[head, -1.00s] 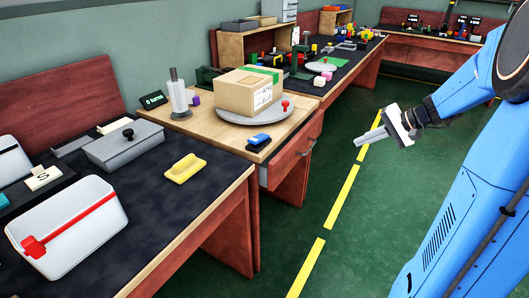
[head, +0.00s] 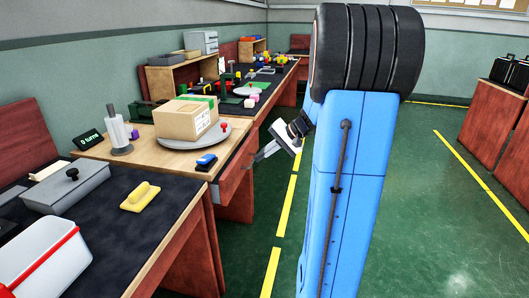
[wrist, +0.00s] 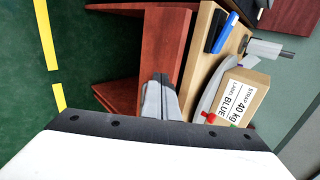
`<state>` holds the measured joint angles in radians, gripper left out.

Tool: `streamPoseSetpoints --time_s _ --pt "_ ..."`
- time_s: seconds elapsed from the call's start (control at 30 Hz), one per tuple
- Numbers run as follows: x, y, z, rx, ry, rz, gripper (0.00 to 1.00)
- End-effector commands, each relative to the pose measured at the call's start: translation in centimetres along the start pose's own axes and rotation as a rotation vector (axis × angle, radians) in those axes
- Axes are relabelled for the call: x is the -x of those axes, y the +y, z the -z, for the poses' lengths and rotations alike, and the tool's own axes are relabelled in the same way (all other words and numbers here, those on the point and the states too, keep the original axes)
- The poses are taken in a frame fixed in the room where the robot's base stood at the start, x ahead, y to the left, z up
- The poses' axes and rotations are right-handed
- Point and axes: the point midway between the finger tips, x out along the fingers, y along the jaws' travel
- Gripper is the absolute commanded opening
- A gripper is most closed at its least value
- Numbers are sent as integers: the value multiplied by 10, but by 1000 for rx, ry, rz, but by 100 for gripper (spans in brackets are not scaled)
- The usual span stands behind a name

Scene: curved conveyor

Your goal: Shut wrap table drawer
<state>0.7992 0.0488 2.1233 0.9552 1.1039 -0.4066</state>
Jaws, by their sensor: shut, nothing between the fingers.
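The wrap table (head: 88,149) has a light wood top and a red-brown drawer (head: 232,181) under its front edge. The drawer stands out a little, with a pale side strip showing at its near end. My gripper (head: 258,158) is shut and empty, its fingertips close to the drawer front near the handle. In the wrist view the shut fingers (wrist: 160,98) overlap the lower end of the red-brown drawer front (wrist: 163,45). I cannot tell if they touch it. The handle is not clear there.

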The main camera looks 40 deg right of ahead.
Motion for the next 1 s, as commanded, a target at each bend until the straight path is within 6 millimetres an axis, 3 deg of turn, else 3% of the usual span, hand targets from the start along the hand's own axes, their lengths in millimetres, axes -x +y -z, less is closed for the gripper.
streamPoseSetpoints --time_s 0.27,0.4,0.67,1.0 --pt "-50 0 -1 0 -4 -1 0" --pt "-62 -14 0 3 -1 0 0" --pt "-75 -26 0 1 1 -1 0" --pt "-76 -27 0 1 1 0 0"
